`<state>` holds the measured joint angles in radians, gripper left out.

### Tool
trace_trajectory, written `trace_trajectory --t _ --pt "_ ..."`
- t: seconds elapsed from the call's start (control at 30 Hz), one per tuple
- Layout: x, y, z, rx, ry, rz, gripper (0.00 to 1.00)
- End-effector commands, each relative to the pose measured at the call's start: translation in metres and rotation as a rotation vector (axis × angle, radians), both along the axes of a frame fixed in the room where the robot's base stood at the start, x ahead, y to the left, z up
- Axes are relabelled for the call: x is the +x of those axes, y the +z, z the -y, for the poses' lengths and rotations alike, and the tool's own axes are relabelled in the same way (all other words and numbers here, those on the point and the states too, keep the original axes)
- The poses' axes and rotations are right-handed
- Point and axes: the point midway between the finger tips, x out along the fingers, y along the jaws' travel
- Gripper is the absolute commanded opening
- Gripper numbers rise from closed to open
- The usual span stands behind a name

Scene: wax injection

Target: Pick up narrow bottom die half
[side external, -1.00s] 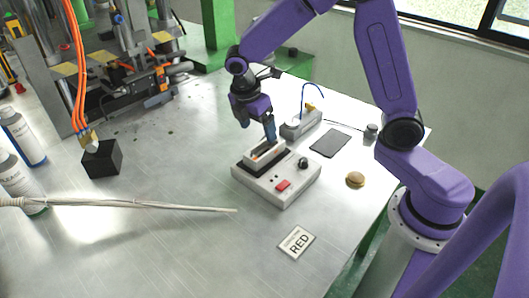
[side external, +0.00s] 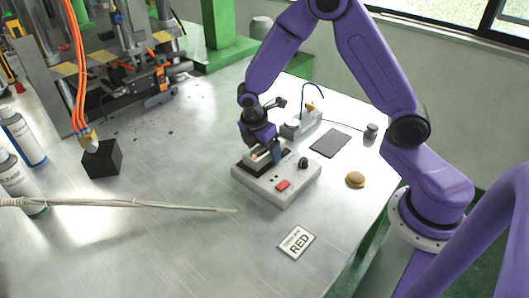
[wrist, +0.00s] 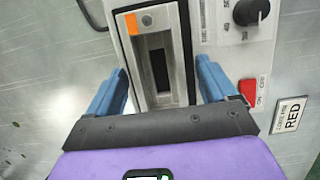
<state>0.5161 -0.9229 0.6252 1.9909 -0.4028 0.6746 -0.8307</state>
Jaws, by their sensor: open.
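The narrow bottom die half (wrist: 143,58) is a grey block with a dark rectangular slot and an orange patch at one corner. It sits in the black-edged recess on top of a light grey control box (side external: 290,192). In the side view the die half (side external: 259,156) is partly hidden by my gripper. My gripper (wrist: 163,88) is open, with one blue finger on either side of the die half's near end. In the side view my gripper (side external: 265,156) is low over the box. Whether the fingers touch the die half I cannot tell.
The box carries a black knob (wrist: 251,11) and a red switch (wrist: 247,91). A RED card (side external: 297,243) lies in front. A dark flat pad (side external: 330,143), a small grey device (side external: 302,124) and a round tan object (side external: 355,180) lie nearby. A beige rod (side external: 130,204) lies left.

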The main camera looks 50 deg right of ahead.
Motion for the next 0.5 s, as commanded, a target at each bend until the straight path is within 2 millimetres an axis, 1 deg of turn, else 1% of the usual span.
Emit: trace_trajectory --t 0.1,0.17,0.2,0.27,0.3,0.33,0.5 --pt "0.0001 0.0003 -0.0001 0.000 0.000 0.000 0.85" --pt "0.0001 0.0004 -0.0001 0.000 -0.001 0.000 0.66" --pt "0.0001 0.0004 -0.0001 0.000 -0.001 0.000 0.53" --pt "0.0001 0.0005 0.0000 0.000 -0.001 0.000 0.33" --pt "0.0001 0.0005 0.0000 0.000 -0.001 0.000 0.20" --pt "0.0001 0.0005 0.0000 0.000 -0.001 0.000 0.11" --pt "0.0004 0.0010 -0.0002 0.000 -0.001 0.001 0.11"
